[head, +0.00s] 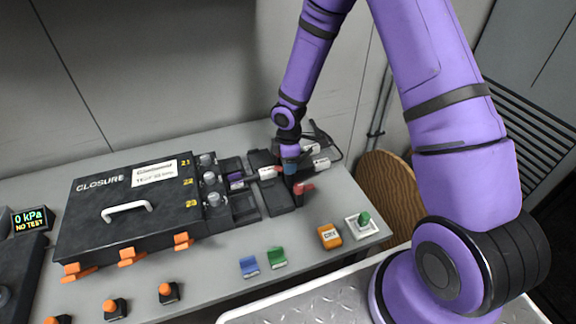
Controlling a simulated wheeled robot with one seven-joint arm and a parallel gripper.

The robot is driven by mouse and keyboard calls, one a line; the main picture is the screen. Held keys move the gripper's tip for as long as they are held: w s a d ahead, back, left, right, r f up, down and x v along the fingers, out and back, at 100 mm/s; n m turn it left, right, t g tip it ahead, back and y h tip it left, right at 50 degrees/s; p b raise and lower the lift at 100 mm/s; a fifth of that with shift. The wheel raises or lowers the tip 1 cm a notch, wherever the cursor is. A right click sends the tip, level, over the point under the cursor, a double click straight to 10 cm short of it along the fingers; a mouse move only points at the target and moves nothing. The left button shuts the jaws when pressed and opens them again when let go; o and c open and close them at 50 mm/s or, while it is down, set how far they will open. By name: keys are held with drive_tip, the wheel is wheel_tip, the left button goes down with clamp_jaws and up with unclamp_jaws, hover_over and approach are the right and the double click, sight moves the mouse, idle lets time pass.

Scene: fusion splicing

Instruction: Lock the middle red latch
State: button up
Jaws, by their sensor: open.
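At the splicing gear on the right of the table, a red lever-like part (304,188) shows just below and right of my gripper (290,174). A white part with red on it (268,172) lies to the left of my gripper, and another white and red part (321,164) lies to its right. Which of these is the middle red latch I cannot tell for sure. My gripper points down among them, open. Its fingers are small and partly hidden, and I cannot tell whether they touch anything.
The black closure box (120,205) with orange clips stands at the left. Dark trays (245,208) lie between it and my gripper. Blue (249,267) and green (277,258) pieces, an orange block (329,236) and a white pad (351,228) with a green knob sit near the front.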

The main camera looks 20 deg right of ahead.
wheel_tip(320, 180, up, 8)
drive_tip(key=shift+s+r, duration=0.2)
drive_tip(key=shift+r, duration=0.05)
drive_tip(key=shift+a, duration=0.1)
idle(0.4)
drive_tip(key=s+d+r+m+t+h, duration=0.1)
drive_tip(key=s+d+r+m, duration=0.15)
drive_tip(key=r, duration=0.55)
drive_tip(key=s+d+r+m, duration=0.1)
drive_tip(key=s+r+m, duration=0.25)
drive_tip(key=r, duration=0.35)
drive_tip(key=s+d+r+m+t+h, duration=0.15)
drive_tip(key=s+r, duration=0.25)
drive_tip(key=r, duration=0.4)
drive_tip(key=s+d+r+m+t+y, duration=0.1)
drive_tip(key=s+r+m, duration=0.3)
drive_tip(key=s, duration=0.5)
drive_tip(key=s+d+r+m+t+y, duration=0.1)
drive_tip(key=s+r+m, duration=0.3)
drive_tip(key=s, duration=0.6)
drive_tip(key=shift+r, duration=1.15)
drive_tip(key=shift+w+y, duration=0.1)
drive_tip(key=shift+y, duration=0.15)
